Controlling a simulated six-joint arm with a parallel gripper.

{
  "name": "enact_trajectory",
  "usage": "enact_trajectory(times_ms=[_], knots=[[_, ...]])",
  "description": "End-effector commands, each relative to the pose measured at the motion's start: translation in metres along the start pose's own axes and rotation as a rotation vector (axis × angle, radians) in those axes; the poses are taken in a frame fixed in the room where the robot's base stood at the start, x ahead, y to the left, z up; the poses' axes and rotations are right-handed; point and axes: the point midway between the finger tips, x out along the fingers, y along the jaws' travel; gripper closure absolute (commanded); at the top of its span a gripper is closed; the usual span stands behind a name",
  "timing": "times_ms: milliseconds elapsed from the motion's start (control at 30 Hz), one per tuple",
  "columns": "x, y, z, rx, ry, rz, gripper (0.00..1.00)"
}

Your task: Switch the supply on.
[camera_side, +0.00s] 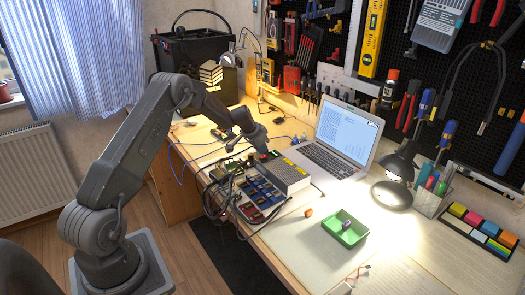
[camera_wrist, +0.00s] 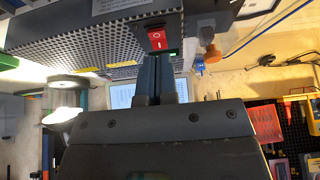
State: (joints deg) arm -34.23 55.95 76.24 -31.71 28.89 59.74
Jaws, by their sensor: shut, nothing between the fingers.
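The supply is a grey box with perforated sides (camera_side: 285,174) on the bench, left of the laptop. In the wrist view its perforated body (camera_wrist: 85,48) fills the upper left. A red rocker switch (camera_wrist: 157,39) with white O and I marks sits on its dark end face, the I mark below the O. A small green spot (camera_wrist: 173,52) shows beside the switch; I cannot tell if it is a lit lamp. My gripper (camera_wrist: 157,57) is shut and empty, its fingertips just below the switch's I half. Contact and the rocker's tilt cannot be told. In the side view my gripper (camera_side: 256,144) is at the supply's far end.
An orange-brown connector (camera_wrist: 212,52) stands right of the switch. Dark trays of small parts (camera_side: 262,198) and loose cables (camera_side: 222,190) lie in front of the supply. The laptop (camera_side: 340,140), a green bin (camera_side: 345,229) and a desk lamp (camera_side: 395,175) stand to the right.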

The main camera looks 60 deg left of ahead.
Motion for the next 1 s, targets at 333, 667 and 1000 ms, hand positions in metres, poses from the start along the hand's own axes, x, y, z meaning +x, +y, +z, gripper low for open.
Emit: enact_trajectory(times_ms=[333,667,1000], knots=[[0.014,0.000,0.000,-0.001,0.002,-0.001,1.00],[0.026,0.000,-0.003,0.000,0.000,0.001,1.00],[0.028,0.001,-0.003,-0.002,-0.005,0.004,1.00]])
